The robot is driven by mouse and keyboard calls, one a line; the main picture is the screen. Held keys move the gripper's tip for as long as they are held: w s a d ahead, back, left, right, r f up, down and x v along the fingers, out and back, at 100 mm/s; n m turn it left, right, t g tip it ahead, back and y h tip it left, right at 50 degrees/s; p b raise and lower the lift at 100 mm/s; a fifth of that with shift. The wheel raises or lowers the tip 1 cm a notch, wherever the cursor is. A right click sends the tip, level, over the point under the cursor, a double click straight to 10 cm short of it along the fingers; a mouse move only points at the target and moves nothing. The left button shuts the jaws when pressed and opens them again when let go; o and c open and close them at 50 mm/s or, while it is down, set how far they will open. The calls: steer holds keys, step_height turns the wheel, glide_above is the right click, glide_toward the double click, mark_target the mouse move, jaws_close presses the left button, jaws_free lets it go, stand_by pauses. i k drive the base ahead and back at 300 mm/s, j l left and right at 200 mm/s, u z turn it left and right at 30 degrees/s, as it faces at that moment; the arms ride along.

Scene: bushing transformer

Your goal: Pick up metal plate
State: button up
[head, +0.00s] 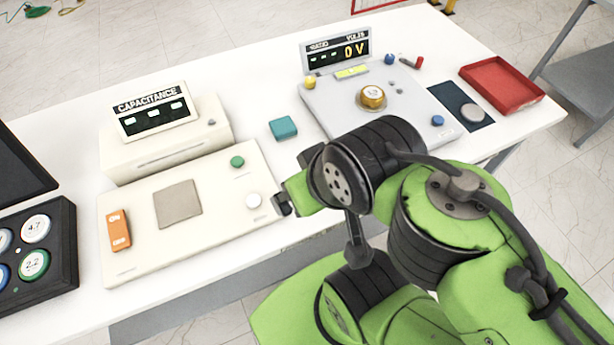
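A flat grey-beige square plate (177,204) lies on the cream panel (135,262) in front of the capacitance meter (158,140). A round silver metal disc (472,112) lies on a dark blue mat (449,97) at the right of the table. I cannot tell which of the two is the metal plate. My gripper (283,204) shows as a small dark end on my green arm, by the right edge of the cream panel and apart from both. My arm hides most of it, so its opening and any content cannot be made out.
A volts unit (322,97) with knobs stands at the centre right, with a red tray (501,85) at the far right. A teal block (283,128) lies between the units. A black case (62,268) with round discs is at the left. Bare white table lies along the back.

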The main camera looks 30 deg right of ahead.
mark_target(472, 113)
steer(key=k+l+z, duration=0.1)
steer(key=z, duration=0.35)
steer(key=l+z, duration=0.4)
steer(key=k+l+z, duration=0.1)
steer(key=z, duration=0.35)
steer(key=l+z, duration=0.4)
steer(key=i+l+u, duration=0.1)
steer(key=u, duration=0.35)
steer(key=i+l+u, duration=0.2)
steer(key=u, duration=0.3)
steer(key=i+l+u, duration=0.1)
steer(key=l+u, duration=0.15)
steer(key=u, duration=0.2)
